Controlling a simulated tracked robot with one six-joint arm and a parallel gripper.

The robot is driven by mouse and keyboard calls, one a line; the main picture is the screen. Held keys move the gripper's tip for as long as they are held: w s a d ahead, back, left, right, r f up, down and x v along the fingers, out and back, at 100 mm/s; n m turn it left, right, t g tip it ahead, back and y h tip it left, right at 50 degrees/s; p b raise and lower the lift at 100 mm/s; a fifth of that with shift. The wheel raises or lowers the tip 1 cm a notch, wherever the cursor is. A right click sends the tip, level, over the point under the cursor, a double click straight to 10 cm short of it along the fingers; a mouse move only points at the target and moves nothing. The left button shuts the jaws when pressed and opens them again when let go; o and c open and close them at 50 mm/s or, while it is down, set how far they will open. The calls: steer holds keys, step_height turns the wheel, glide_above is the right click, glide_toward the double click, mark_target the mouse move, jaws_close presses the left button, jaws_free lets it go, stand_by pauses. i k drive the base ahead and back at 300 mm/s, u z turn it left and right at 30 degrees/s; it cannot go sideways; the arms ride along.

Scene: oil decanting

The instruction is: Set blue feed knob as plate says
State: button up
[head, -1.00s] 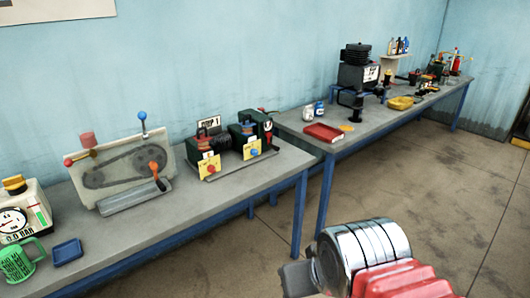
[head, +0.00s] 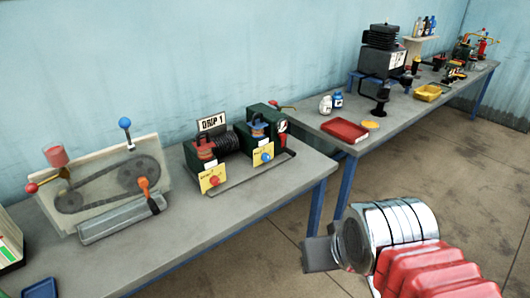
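A small blue knob (head: 265,157) sits on the front of the right-hand green unit of a pump-like set on the near bench, beside a yellow tag. Small writing on the tags is unreadable. My gripper (head: 319,253) shows only as a dark block beyond my chrome and red arm at the lower right, apart from the knobs and in front of the bench; its fingers cannot be made out.
A belt-drive board (head: 105,185) with a blue-topped lever (head: 125,122) stands left of the units. A blue tray (head: 40,288) lies at the lower left. A red tray (head: 345,131) and bottles (head: 331,103) are on the far bench (head: 385,125). The floor at right is clear.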

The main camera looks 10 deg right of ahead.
mark_target(265, 157)
steer(key=u, duration=0.45)
steer(key=i, duration=0.95)
steer(key=u, duration=0.55)
